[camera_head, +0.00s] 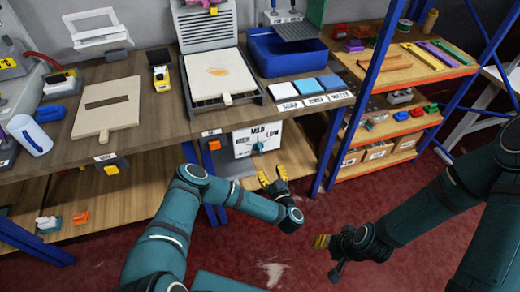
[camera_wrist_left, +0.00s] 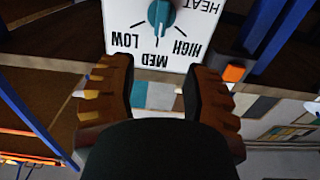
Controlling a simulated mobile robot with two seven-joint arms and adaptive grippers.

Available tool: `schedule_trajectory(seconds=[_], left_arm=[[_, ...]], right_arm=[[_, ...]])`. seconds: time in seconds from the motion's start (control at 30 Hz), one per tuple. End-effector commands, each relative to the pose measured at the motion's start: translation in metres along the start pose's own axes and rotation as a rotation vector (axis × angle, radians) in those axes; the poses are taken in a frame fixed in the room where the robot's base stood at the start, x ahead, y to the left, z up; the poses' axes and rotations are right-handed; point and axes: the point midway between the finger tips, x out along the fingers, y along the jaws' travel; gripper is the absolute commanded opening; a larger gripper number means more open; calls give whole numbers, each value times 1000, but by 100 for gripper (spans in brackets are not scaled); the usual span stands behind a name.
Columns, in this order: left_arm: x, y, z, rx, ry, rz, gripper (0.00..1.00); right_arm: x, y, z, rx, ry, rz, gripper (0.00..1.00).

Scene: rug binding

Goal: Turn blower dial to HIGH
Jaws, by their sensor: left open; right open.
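The blower panel (camera_head: 243,146) is a white plate with HIGH, MED and LOW printed around a teal dial (camera_head: 259,147). In the left wrist view the dial (camera_wrist_left: 160,14) appears upside down at the top edge, partly cut off. Its long grip lies roughly in line with MED; I cannot tell which end is the pointer. My left gripper (camera_head: 273,178) is open and empty, just below and in front of the panel, apart from the dial. Its yellow-padded fingers (camera_wrist_left: 162,88) show spread in the wrist view. My right gripper (camera_head: 322,242) is low over the floor, far from the panel, open.
A blue rack post (camera_head: 344,125) stands to the right. A blue bin (camera_head: 290,68) sits on the bench. The red floor in front is open.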

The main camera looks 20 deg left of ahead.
Motion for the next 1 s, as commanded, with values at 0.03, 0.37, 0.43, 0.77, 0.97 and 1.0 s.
schedule_trajectory(seconds=[0.03,0.37,0.43,0.77,0.97,1.0], left_arm=[[4,1,4,0,4,2,48],[40,-1,1,-2,3,-5,48],[54,-1,1,-2,2,-5,48],[110,0,1,-2,1,-1,48],[126,0,0,-2,1,0,48],[127,0,0,-2,1,1,48]], right_arm=[[10,4,2,-1,-2,0,47],[36,13,6,-6,-6,-1,47],[38,14,5,-6,-4,-1,47],[50,19,3,-7,2,-1,47],[53,20,3,-7,4,-1,47],[53,20,3,-7,4,-1,47]])
